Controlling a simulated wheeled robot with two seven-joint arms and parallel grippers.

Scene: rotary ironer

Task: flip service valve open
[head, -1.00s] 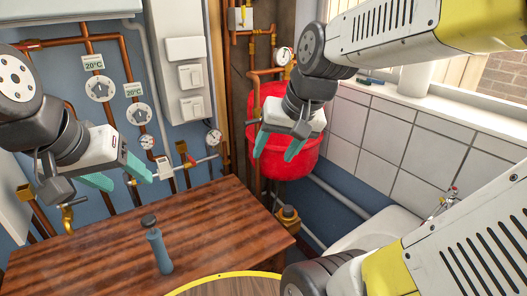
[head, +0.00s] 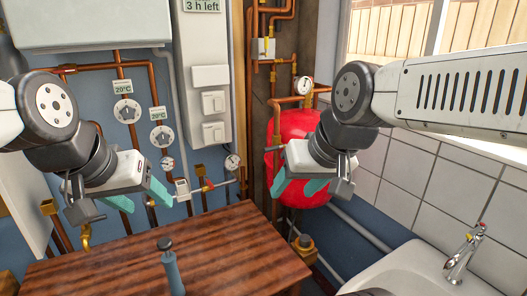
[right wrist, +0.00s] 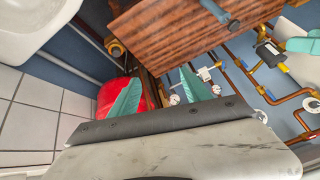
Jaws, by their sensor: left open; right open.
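I cannot tell for sure which fitting is the service valve. A small brass valve with a red handle (head: 200,172) sits on the pipework at the back wall, between the two grippers. A brass fitting with a yellow outlet (head: 84,236) is low at the left, and another brass fitting (head: 304,243) is low on a pipe right of the table. My left gripper (head: 140,197) is open and empty in front of the left pipes. My right gripper (head: 297,186) is open and empty in front of the red tank. Its teal fingers show apart in the right wrist view (right wrist: 160,92).
The wooden table (head: 215,245) stands in front, with a dark-topped grey-blue post (head: 170,268) at its near part. The red tank (head: 290,130) stands in the corner. A white sink with a tap (head: 465,250) is at the right. Dials and gauges (head: 160,136) line the wall.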

